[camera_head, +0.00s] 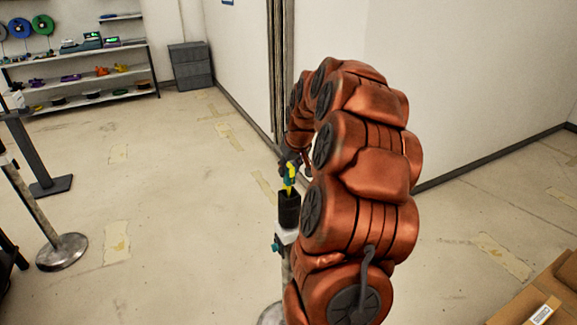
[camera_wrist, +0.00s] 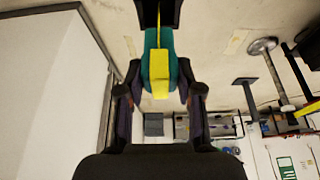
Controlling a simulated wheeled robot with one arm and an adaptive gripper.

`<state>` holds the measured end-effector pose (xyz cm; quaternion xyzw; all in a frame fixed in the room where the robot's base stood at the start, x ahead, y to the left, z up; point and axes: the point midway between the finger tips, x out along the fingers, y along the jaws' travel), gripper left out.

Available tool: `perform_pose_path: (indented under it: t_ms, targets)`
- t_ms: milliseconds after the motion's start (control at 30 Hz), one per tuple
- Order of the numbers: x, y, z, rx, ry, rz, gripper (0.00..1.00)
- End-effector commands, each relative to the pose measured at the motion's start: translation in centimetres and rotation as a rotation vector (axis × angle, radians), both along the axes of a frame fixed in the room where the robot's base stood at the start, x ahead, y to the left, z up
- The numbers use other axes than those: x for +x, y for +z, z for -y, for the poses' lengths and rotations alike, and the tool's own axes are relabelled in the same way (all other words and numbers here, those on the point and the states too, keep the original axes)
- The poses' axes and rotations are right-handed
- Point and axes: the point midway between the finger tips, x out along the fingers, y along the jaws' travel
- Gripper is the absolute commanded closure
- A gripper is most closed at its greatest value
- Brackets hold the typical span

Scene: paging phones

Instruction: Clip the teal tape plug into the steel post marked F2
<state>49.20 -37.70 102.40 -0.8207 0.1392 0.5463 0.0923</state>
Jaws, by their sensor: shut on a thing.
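The teal tape plug (camera_wrist: 151,42) with a yellow tongue (camera_wrist: 160,75) is held between the two fingers of my gripper (camera_wrist: 160,90) in the wrist view. In the head view, the plug (camera_head: 290,178) shows as a small teal and yellow piece just above the black head (camera_head: 289,210) of a steel post. The black head also shows at the top edge of the wrist view (camera_wrist: 150,14), close to the plug. I cannot tell whether the plug is seated in it. No F2 mark is readable. My arm hides part of the post.
Another post with a round base (camera_head: 62,252) stands at the left, near a dark stand (camera_head: 50,184). Shelves (camera_head: 75,75) and a grey cabinet (camera_head: 190,66) stand at the back. A cardboard box (camera_head: 535,300) is at the lower right. The floor between is open.

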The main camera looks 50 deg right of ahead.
Motion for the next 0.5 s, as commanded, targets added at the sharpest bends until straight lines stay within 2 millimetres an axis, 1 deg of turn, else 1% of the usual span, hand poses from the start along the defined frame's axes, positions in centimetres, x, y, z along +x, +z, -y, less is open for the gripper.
perform_pose_path:
  t_ms: [33,300,500]
  targets:
    - [0.0,-0.7,0.0,0.000,0.000,0.000,1.00]
    - [-0.2,-3.3,-0.1,0.003,0.000,-0.001,1.00]
    - [-0.3,-4.8,-0.1,0.004,0.000,-0.001,1.00]
